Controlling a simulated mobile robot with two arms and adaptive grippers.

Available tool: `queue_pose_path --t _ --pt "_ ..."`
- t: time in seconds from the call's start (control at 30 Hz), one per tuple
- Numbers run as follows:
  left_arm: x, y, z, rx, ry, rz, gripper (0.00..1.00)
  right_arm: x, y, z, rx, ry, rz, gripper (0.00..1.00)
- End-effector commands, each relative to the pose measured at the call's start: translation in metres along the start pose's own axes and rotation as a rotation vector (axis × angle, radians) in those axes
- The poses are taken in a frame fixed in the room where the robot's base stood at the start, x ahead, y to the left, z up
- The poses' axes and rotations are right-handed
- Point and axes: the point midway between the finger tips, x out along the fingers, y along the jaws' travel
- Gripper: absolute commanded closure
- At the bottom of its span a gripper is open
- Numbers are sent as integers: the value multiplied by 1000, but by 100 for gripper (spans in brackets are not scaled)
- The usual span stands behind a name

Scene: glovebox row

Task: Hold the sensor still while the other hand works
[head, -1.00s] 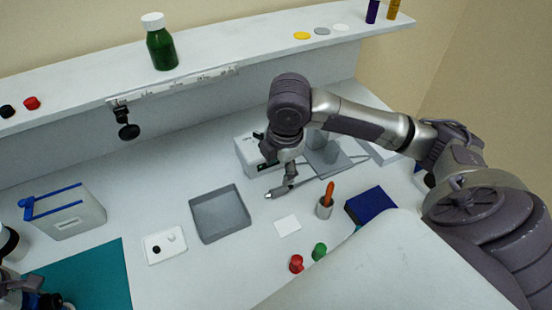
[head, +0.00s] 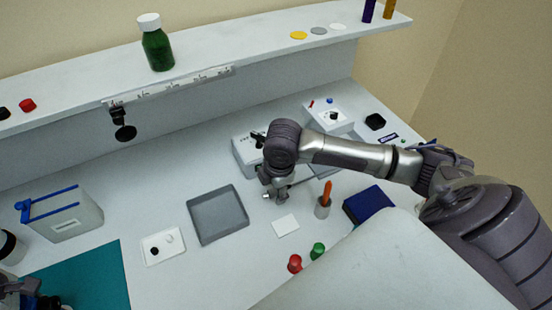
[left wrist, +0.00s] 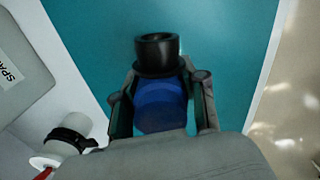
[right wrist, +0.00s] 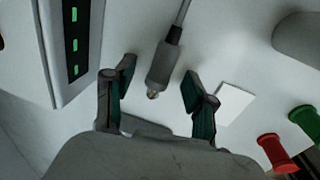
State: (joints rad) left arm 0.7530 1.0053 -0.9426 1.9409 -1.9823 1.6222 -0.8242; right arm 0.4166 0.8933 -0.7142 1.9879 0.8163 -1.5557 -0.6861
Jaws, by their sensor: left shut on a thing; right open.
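The sensor, a blue cylinder with a black ringed top (left wrist: 158,52), is between the fingers of my left gripper (left wrist: 160,105), which is shut on it over the teal mat (left wrist: 215,30). In the head view, my left gripper (head: 30,298) is at the bottom left edge, and the sensor is hard to make out there. My right gripper (right wrist: 150,90) is open. A grey cable plug (right wrist: 163,65) with a metal tip lies between its spread fingers, with a gap on each side. In the head view, my right gripper (head: 275,193) is low over the bench.
A white box with green lights (right wrist: 75,45) stands close beside the right gripper. A blue-handled box (head: 60,215) stands left.

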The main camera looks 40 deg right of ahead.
Motion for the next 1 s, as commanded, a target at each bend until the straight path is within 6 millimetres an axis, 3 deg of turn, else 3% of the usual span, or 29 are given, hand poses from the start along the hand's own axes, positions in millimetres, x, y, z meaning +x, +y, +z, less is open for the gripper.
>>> queue_pose_path --t 0.3,0.67,1.0 --pt "0 0 0 0 0 1 99 7 0 0 -1 -1 0 44" --pt "0 0 0 0 0 1 99 7 0 0 -1 -1 1 100" --pt "0 0 0 0 0 1 99 0 2 0 0 -1 3 100"
